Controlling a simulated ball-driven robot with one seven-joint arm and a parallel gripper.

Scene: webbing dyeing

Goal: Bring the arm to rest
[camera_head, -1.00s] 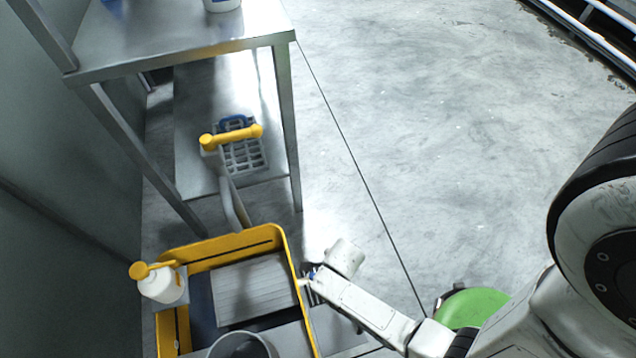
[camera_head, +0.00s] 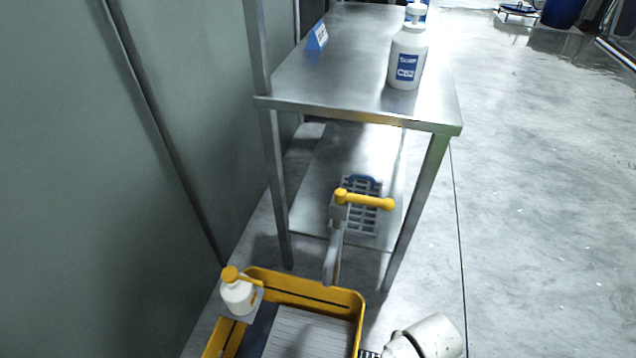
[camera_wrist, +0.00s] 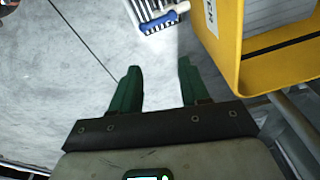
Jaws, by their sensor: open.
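My gripper (camera_wrist: 160,90) shows in the wrist view with its two green fingers apart and nothing between them. It hangs above the bare concrete floor, beside the yellow-rimmed cart (camera_wrist: 229,50). In the head view my wrist link shows at the bottom edge, just right of the yellow cart (camera_head: 310,290); the fingers are not clear there.
A white bottle with a yellow pump (camera_head: 238,296) stands at the cart's left corner. Behind the cart is a steel table (camera_head: 350,60) with a white labelled bottle (camera_head: 406,62) and a blue sign (camera_head: 317,37). A grey rack (camera_head: 358,212) sits below.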

